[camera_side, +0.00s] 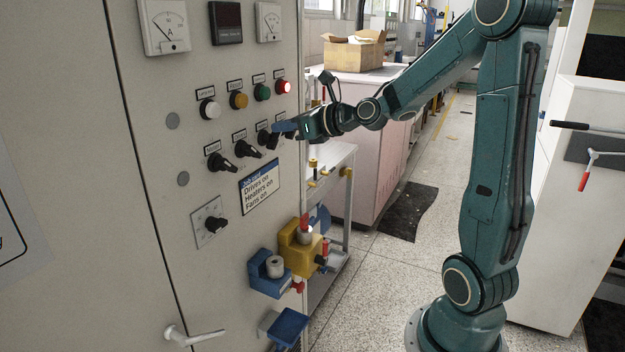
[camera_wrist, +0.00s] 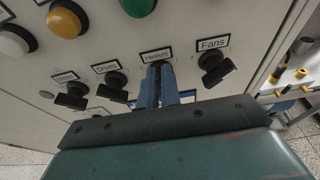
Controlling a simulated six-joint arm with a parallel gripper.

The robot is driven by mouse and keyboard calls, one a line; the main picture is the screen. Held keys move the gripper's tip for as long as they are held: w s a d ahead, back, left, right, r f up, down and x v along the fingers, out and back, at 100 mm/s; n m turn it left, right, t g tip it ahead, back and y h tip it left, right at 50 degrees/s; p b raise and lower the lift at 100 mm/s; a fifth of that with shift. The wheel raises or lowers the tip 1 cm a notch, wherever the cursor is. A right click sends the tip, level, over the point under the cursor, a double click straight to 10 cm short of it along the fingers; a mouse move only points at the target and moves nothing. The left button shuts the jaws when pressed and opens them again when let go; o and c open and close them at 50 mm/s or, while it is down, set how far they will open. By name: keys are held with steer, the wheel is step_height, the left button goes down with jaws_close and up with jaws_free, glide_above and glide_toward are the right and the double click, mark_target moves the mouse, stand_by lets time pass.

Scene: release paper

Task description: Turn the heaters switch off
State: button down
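The heaters switch is a black rotary knob (camera_side: 263,137) on the grey cabinet, in a row of labelled switches. Its "Heaters" label (camera_wrist: 158,55) shows in the wrist view, directly above my fingertips. My gripper (camera_side: 277,128) has its blue fingers at this switch; they also show in the wrist view (camera_wrist: 159,70). The fingers are close together and hide most of the knob in the wrist view. I cannot tell whether they press on it, nor which way the knob points.
Coloured lamps (camera_side: 238,100) sit above. A card (camera_side: 259,187) below reads drives, heaters and fans on. Blue and yellow holders (camera_side: 268,280) stick out lower down.

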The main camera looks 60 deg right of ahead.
steer(key=shift+a+f, duration=0.2)
steer(key=shift+a, duration=0.35)
steer(key=shift+s+a+f, duration=0.1)
steer(key=shift+a+f, duration=0.15)
steer(key=shift+a, duration=0.15)
steer(key=shift+a+r, duration=0.1)
steer(key=shift+r, duration=0.4)
stand_by(0.5)
steer(key=shift+f+v, duration=0.15)
steer(key=shift+v, duration=0.8)
steer(key=shift+f+v, duration=0.2)
steer(key=shift+v, duration=0.75)
steer(key=shift+f+v, duration=0.15)
steer(key=shift+v, duration=0.8)
steer(key=shift+s, duration=0.2)
steer(key=d, duration=0.1)
steer(key=s+d, duration=0.1)
steer(key=d, duration=0.1)
steer(key=shift+r, duration=0.1)
steer(key=shift+w, duration=0.15)
